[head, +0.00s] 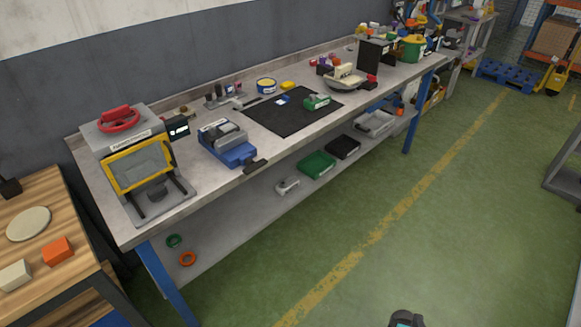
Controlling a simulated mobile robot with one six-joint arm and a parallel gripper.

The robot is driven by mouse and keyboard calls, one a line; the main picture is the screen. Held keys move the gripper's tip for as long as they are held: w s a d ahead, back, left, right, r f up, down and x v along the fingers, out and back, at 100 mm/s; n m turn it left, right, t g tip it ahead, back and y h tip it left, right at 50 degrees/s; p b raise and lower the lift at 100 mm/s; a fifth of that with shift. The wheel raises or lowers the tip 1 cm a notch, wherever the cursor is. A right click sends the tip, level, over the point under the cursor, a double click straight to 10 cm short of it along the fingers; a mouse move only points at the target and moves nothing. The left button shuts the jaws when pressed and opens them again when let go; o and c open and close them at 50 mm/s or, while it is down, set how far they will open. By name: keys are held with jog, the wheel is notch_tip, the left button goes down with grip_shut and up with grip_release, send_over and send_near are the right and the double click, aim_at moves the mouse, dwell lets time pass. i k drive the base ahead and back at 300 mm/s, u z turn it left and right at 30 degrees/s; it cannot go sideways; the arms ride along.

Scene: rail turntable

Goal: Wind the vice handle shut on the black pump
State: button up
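A blue and grey vice (230,146) sits on the grey workbench, at its front edge, left of the black mat. A dark handle (256,166) sticks out from its front, over the bench edge. The vice is small in this view, and I cannot tell how far its jaws are apart. I cannot make out a black pump between them. My gripper is not in view. Only a dark rounded part, likely of my own arm, shows at the bottom edge, well away from the vice.
A machine with a yellow frame (141,165) and red wheel stands left of the vice. A black mat (270,121) with a green item (317,102) lies to the right. Trays sit on the lower shelf (240,212). The green floor (460,220) before the bench is clear.

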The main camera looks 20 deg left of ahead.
aim_at(253, 166)
jog(key=z, duration=0.55)
jog(key=k, duration=0.75)
jog(key=u, duration=1.7)
jog(key=i, duration=0.6)
jog(key=z, duration=0.2)
